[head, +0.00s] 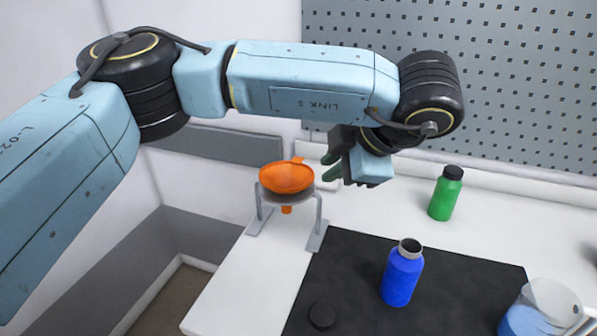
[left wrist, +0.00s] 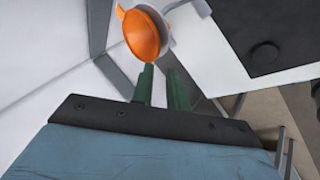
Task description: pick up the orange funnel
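The orange funnel (head: 287,178) sits upright in a grey metal stand (head: 318,236), its spout hanging below the ring and its tab at the back. My left gripper (head: 326,167) is just right of the funnel, apart from it, its green fingers pointing toward it. In the left wrist view the two fingers (left wrist: 160,70) stand apart with nothing between them. The funnel (left wrist: 141,36) is beyond their tips, slightly left, in the ring of the stand (left wrist: 164,22). My right gripper is not in view.
On the white table (head: 250,285), a black mat (head: 350,272) holds an open blue bottle (head: 402,276) and a round black lid (head: 321,314). A green bottle (head: 445,194) stands at the back right. A clear jug with blue contents (head: 545,305) is at front right.

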